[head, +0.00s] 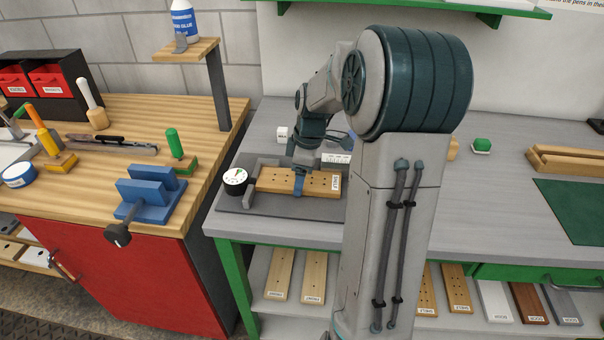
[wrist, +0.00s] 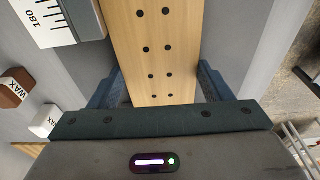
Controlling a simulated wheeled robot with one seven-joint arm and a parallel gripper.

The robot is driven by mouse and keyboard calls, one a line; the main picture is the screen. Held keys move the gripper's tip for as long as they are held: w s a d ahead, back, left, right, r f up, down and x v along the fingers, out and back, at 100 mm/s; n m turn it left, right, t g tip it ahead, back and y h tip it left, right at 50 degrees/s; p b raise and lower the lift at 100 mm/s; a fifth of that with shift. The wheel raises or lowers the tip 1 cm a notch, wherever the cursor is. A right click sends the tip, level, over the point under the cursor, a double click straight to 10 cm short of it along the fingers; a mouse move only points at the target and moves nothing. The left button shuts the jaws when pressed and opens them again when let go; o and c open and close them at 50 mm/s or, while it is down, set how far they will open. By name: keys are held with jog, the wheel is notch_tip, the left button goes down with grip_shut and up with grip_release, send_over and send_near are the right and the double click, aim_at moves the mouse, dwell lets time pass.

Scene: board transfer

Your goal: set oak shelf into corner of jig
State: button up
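The oak shelf (head: 270,182) is a light wooden board with dark holes and a white label at its right end. It lies or hovers over the grey plate of the jig (head: 285,208); I cannot tell whether it touches the plate. Its left end is close to a small grey stop block (head: 250,192). My gripper (head: 299,185) comes down across the board's middle. My arm hides the jig's right part.
A round dial (head: 235,177) stands at the jig's left. A white scale (head: 335,158) is behind the shelf. A blue vise (head: 150,195) is on the left wooden bench. Other boards (head: 280,275) lie on the shelf below. A green mat (head: 575,208) lies at right.

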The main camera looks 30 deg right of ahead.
jog(key=o, duration=0.5)
jog(key=shift+w+a, duration=0.25)
jog(key=shift+w+a+f, duration=0.1)
jog(key=shift+d, duration=0.25)
jog(key=r, duration=0.4)
jog(key=s+d+r, duration=0.1)
jog(key=r, duration=0.8)
jog(key=shift+s+d+r, duration=0.2)
jog(key=shift+d+r, duration=0.05)
jog(key=shift+r, duration=0.15)
jog(key=s+a+f+m, duration=0.2)
jog(key=s+a+m, duration=0.1)
jog(key=s+a, duration=0.2)
jog(key=s+a+f+m+t+h, duration=0.1)
jog(key=s+a+f+m, duration=0.1)
jog(key=s+a+m, duration=0.2)
jog(key=s+a+f+m+p, duration=0.1)
jog(key=s+a+m, duration=0.3)
jog(key=s, duration=0.5)
jog(key=shift+s+a+f+t, duration=0.2)
jog(key=shift+a+f, duration=0.05)
jog(key=shift+a, duration=0.2)
jog(key=shift+s+a+f+t, duration=0.2)
jog(key=shift+a+f, duration=0.05)
jog(key=shift+a, duration=0.2)
